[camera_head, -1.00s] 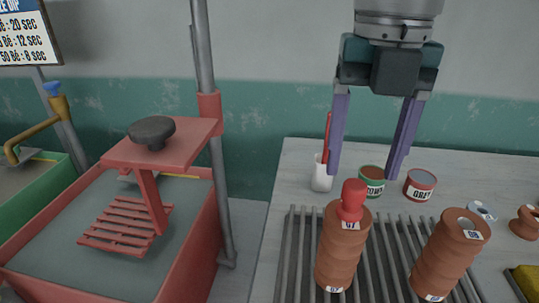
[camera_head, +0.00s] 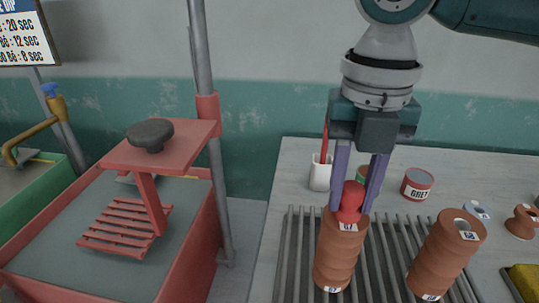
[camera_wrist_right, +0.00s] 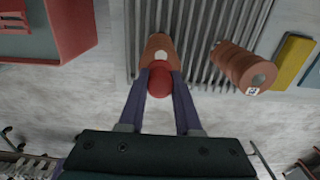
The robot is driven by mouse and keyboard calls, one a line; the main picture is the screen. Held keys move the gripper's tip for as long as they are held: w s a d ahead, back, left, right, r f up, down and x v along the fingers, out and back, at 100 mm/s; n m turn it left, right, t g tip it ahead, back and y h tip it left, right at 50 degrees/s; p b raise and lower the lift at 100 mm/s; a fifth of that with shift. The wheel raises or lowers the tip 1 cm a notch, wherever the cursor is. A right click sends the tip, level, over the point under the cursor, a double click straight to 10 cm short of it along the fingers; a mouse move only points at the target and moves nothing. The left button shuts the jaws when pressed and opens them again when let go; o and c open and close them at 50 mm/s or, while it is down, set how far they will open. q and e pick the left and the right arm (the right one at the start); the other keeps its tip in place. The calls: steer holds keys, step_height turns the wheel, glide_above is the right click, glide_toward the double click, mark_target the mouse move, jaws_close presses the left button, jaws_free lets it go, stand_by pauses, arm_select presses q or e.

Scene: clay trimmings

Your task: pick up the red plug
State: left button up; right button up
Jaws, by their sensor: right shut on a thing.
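The red plug (camera_head: 350,202) sits upright in the top of a brown ridged clay cylinder (camera_head: 338,258) on the slatted rack. My right gripper (camera_head: 352,208) comes down from above with its purple fingers on either side of the plug, shut on it. In the right wrist view, the plug's round red top (camera_wrist_right: 160,82) lies between the fingertips, with the clay cylinder (camera_wrist_right: 160,46) beyond it. The plug still appears seated in the cylinder. My left gripper is not in view.
A second clay cylinder (camera_head: 446,254) with an open top stands to the right on the rack (camera_head: 390,240). A red-framed tank (camera_head: 190,268) stands to the left. A yellow block (camera_head: 524,280) lies at the right edge.

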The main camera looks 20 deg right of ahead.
jaws_close()
steer(key=shift+r, duration=0.1)
